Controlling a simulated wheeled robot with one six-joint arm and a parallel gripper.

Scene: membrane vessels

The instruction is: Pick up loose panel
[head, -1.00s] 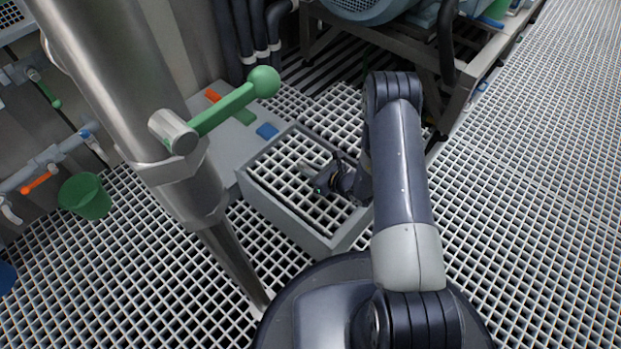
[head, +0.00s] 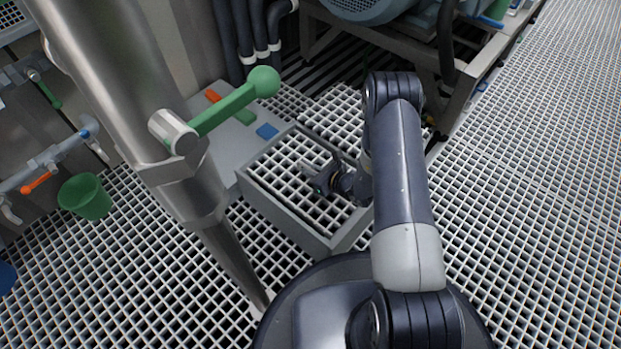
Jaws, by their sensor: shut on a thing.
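A square grating panel (head: 285,160) with white bars lies inside a raised grey frame (head: 290,220) at the middle of the head view. It seems to be the loose panel. My gripper (head: 313,180) reaches in from the right over this panel and is shut on it, as far as I can tell. The fingertips are small and dark against the bars, so the exact grip point is hard to see. My wrist and forearm hide the right part of the panel and frame.
A steel pipe with a green lever (head: 235,105) stands left of the frame. Orange, green and blue (head: 267,131) pieces lie on a grey plate behind it. A green bucket (head: 86,196) is at far left. A machine stand is behind; open grating floor (head: 530,180) lies right.

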